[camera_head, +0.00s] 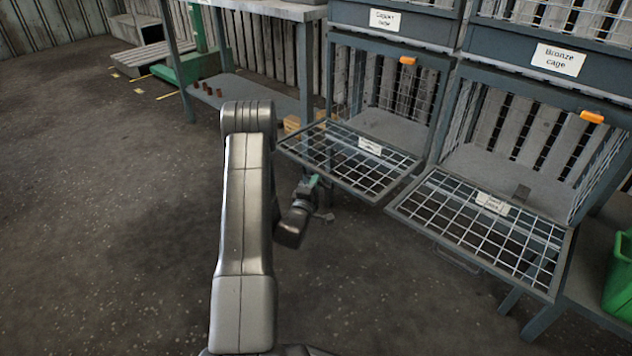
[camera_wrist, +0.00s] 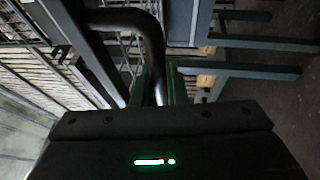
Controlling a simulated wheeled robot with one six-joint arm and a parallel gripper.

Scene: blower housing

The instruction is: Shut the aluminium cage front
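Two lower wire cages stand side by side with their mesh fronts folded down. The left front (camera_head: 335,160) and the right front (camera_head: 465,222) each carry a small white label, too blurred to read, so I cannot tell which is aluminium. My gripper (camera_head: 309,186) is low beside the outer left edge of the left front, partly behind my arm. In the wrist view, a dark curved bar (camera_wrist: 150,40), which looks like a handle, runs down between my green fingers (camera_wrist: 160,88). Whether they grip it is unclear.
Above are cages labelled Copper cage (camera_head: 385,20) and Bronze cage (camera_head: 558,60). Orange tabs (camera_head: 407,60) sit on the lower cages' top rails. A green bin (camera_head: 620,275) stands at the right. A shelf table (camera_head: 260,95) is behind my arm. The floor at left is clear.

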